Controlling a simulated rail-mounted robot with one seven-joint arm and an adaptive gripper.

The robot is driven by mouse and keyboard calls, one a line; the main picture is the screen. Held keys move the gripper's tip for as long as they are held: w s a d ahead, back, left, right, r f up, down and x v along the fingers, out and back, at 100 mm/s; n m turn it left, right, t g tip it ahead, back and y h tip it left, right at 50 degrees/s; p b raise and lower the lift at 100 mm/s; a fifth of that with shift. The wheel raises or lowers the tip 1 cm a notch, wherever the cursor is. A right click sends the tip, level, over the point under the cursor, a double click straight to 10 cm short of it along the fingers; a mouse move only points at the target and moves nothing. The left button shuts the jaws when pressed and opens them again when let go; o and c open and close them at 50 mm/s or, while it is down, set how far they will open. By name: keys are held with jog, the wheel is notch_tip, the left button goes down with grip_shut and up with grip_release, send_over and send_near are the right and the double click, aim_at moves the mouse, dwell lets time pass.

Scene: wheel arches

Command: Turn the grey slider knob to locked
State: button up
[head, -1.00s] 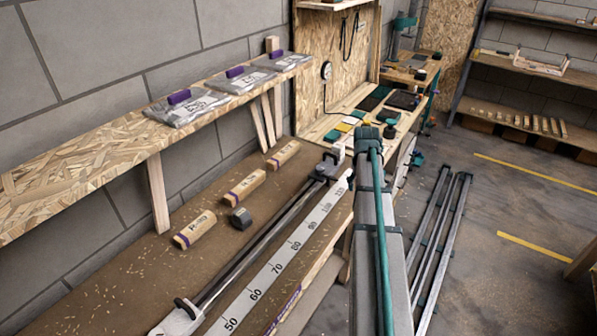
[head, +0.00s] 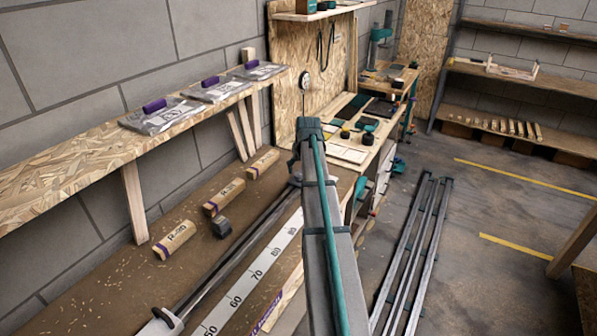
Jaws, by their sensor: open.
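A long metal rail (head: 250,249) runs along the brown bench beside a white ruler strip (head: 259,268). At its near end is a pale fitting (head: 155,328) with a dark curved handle (head: 167,317). At its far end a small grey fitting (head: 294,179) is mostly hidden behind my arm. I cannot make out the grey slider knob for certain or tell its setting. My arm reaches forward from the bottom over the bench's right edge. My gripper is not visible; the arm hides what lies beyond its far joint.
Wooden blocks (head: 175,240) and a dark grey block (head: 221,227) lie left of the rail. An OSB shelf (head: 70,162) with several bags (head: 160,115) overhangs the bench. Metal bars (head: 409,250) lie on the floor at right. A workbench (head: 345,155) stands ahead.

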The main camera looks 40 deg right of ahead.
aim_at(299, 174)
jog(key=shift+p+x, duration=0.4)
jog(key=shift+x, duration=1.65)
jog(key=c, duration=1.1)
jog(key=shift+n, duration=0.3)
jog(key=n+b, duration=0.1)
jog(key=n+y, duration=0.1)
jog(key=shift+d+f+n+t+b, duration=0.15)
jog(key=shift+n+t+b, duration=0.15)
jog(key=shift+b, duration=0.1)
jog(key=shift+d+n+y+b, duration=0.1)
jog(key=shift+n+y+b, duration=0.9)
jog(key=shift+n, duration=1.3)
